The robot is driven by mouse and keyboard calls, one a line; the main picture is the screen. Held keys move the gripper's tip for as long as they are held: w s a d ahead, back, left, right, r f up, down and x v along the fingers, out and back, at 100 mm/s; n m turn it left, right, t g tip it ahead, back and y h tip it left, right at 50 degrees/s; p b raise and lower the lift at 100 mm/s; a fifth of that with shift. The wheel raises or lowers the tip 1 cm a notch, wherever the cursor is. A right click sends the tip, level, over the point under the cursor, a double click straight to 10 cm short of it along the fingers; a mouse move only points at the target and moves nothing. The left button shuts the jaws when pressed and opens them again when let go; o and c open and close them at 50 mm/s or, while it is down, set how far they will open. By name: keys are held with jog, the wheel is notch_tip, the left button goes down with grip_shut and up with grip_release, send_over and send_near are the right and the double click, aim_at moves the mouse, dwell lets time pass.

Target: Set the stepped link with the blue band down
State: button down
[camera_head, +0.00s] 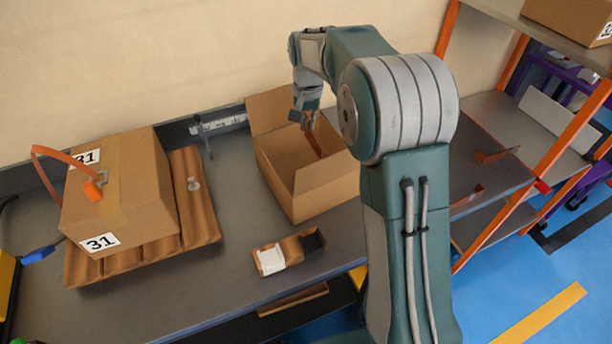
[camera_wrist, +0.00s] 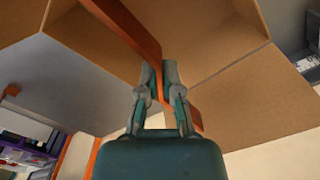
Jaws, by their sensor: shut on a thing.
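My gripper (camera_head: 306,112) hangs over the open cardboard box (camera_head: 318,187) on the bench, pointing down. It is shut on a copper-coloured link (camera_head: 316,146), which hangs slanted at the box opening. In the wrist view my gripper (camera_wrist: 159,78) pinches the link (camera_wrist: 128,24) between its fingertips. The link runs from the top edge down to the right, past the fingers. I cannot tell whether the link touches the box.
A closed box marked 31 (camera_head: 114,205) stands on a wooden pallet (camera_head: 195,203) at the left, with an orange strap. A small open tray (camera_head: 289,254) lies in front of the open box. More copper pieces (camera_head: 496,155) lie on the orange-framed shelf at the right.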

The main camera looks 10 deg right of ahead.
notch_tip(320, 180, down, 18)
jog(key=shift+d+f, duration=0.15)
dwell(0.4)
jog(key=c, duration=0.8)
grip_release()
